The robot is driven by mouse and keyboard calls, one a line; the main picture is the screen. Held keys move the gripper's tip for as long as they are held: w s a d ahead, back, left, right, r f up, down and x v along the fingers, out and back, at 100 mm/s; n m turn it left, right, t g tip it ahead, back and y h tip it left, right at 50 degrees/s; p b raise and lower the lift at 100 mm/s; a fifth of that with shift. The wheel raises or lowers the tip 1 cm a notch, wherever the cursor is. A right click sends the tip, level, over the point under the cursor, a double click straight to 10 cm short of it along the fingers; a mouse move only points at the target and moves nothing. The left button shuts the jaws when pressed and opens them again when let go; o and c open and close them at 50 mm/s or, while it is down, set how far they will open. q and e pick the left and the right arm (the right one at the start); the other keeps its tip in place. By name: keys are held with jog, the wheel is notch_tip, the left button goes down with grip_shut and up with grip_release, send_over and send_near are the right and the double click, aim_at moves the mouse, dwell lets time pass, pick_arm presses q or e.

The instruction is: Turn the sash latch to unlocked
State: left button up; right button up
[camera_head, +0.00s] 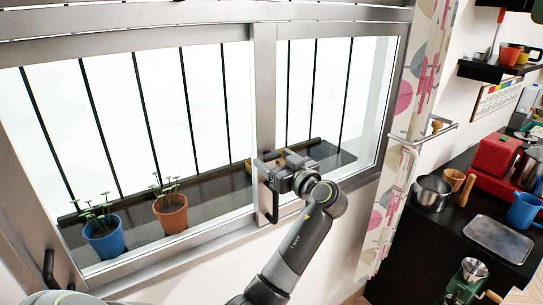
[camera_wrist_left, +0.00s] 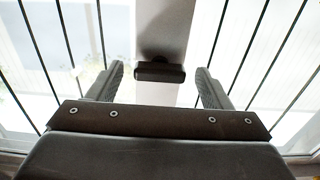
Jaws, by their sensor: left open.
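The sash latch (camera_wrist_left: 160,72) shows in the left wrist view as a short dark bar, lying crosswise on the grey upright window frame. In the head view I cannot make it out; my gripper covers that part of the frame. My left gripper (camera_head: 266,168) is at the middle upright of the window in the head view. In the left wrist view, its two fingers (camera_wrist_left: 158,82) are open, one on each side of the latch, with gaps between them and the bar. Nothing is held. My right gripper does not show.
A dark pull handle (camera_head: 273,204) is on the middle upright just below my gripper. A blue pot (camera_head: 104,242) and a terracotta pot (camera_head: 172,216) with plants stand on the ledge behind the glass. A patterned curtain (camera_head: 405,130) hangs at the right, beside a dark counter (camera_head: 420,245).

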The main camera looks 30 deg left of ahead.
pick_arm(q)
jog(key=shift+d, duration=0.15)
jog(key=c, duration=1)
